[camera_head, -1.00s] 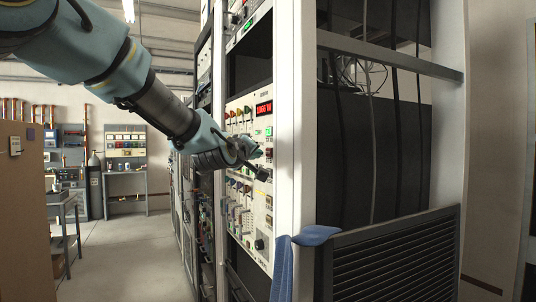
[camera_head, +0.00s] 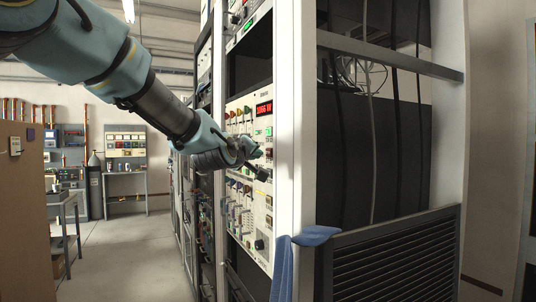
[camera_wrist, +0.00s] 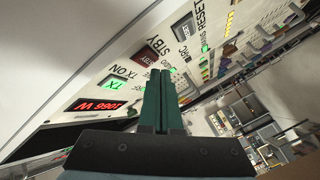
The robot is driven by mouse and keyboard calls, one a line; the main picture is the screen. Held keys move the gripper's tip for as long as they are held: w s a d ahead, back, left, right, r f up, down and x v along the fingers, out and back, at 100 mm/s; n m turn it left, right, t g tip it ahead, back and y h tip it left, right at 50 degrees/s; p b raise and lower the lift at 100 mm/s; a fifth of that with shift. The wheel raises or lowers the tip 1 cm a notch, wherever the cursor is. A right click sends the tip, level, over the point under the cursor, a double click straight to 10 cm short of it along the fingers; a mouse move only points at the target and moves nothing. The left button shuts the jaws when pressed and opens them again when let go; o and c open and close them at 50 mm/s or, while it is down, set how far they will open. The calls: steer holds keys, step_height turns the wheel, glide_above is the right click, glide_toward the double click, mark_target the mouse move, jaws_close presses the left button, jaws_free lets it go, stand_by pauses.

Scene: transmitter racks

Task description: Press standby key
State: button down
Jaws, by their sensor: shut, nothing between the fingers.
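The standby key (camera_wrist: 145,57) is a dark square with dim red lettering beside the STBY label on the white transmitter panel (camera_wrist: 105,70). The TX key (camera_wrist: 115,86) next to it is lit green under the TX ON label. A red display (camera_wrist: 96,105) reads about 1066 W; it also shows in the head view (camera_head: 264,109). My gripper (camera_wrist: 160,73) is shut and empty, its fingertips close beside the standby key in the wrist view. I cannot tell whether they touch the panel. In the head view my gripper (camera_head: 262,168) is at the rack front and hides part of the panel.
Another key (camera_wrist: 182,33) labelled RESET lies beyond the standby key. A white rack post (camera_head: 295,120) stands just right of the panel. The aisle floor (camera_head: 130,250) at left is clear.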

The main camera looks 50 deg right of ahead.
steer(key=shift+d, duration=0.15)
stand_by(0.7)
steer(key=shift+s+d, duration=0.15)
steer(key=shift+d, duration=0.15)
steer(key=shift+s+d, duration=0.1)
steer(key=shift+d, duration=0.2)
stand_by(0.6)
steer(key=shift+b, duration=0.3)
steer(key=shift+w+a+b, duration=0.2)
steer(key=shift+a+b, duration=0.5)
steer(key=shift+b, duration=0.05)
steer(key=shift+w+a+b, duration=0.3)
steer(key=shift+a+b, duration=0.3)
steer(key=shift+a, duration=0.2)
steer(key=shift+w+a+b, duration=0.35)
steer(key=shift+a+b, duration=0.2)
steer(key=shift+a, duration=0.2)
steer(key=shift+w+a+b, duration=0.3)
steer(key=shift+a+b, duration=0.3)
steer(key=shift+a, duration=0.2)
